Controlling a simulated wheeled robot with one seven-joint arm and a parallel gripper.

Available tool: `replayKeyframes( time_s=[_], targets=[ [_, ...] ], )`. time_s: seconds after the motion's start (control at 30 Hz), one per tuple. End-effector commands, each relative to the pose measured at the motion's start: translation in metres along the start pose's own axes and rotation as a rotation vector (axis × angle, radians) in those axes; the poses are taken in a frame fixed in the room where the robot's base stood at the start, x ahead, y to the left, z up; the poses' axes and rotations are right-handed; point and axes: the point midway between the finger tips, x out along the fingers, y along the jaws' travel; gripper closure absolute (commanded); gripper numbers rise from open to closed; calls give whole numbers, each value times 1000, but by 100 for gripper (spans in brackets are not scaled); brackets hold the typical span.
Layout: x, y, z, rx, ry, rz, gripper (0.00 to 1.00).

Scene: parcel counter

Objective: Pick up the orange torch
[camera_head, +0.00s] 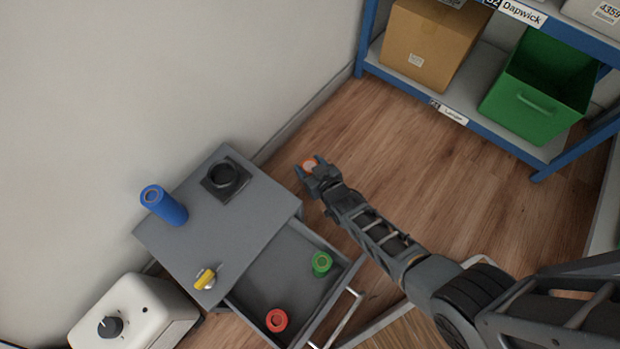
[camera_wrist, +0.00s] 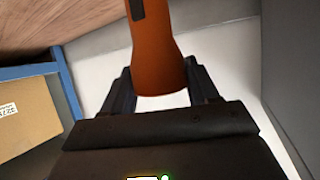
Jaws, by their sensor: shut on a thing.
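The orange torch (camera_wrist: 158,55) is between the two fingers of my gripper (camera_wrist: 160,85) in the wrist view. Its body runs up out of the top of that view, and a dark patch shows on its side. In the head view my gripper (camera_head: 318,168) is beyond the far right corner of the grey cabinet, with the wood floor below. Only a small round orange end of the torch (camera_head: 309,165) shows there. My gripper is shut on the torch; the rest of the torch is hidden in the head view.
The grey cabinet (camera_head: 215,245) bears a blue roll (camera_head: 165,206), a black holder (camera_head: 222,178) and a yellow item (camera_head: 205,278). Its open drawer (camera_head: 275,275) holds green (camera_head: 321,263) and red (camera_head: 276,320) rolls. A blue shelf (camera_head: 480,123) holds a carton (camera_head: 430,45) and green bin (camera_head: 538,90).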

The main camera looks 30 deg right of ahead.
Motion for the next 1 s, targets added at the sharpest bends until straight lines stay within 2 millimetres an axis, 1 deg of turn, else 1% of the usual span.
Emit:
replayKeyframes(
  time_s=[0.03,0.3,0.57,0.73,0.87,1.0],
  targets=[
    [0,0,0,0,0,0,75],
    [0,0,0,0,0,0,100],
    [0,0,-1,0,1,0,100],
    [-4,0,-8,0,2,0,100],
    [-10,0,-21,0,2,0,100],
    [-21,0,-45,-1,3,0,100]
  ],
)
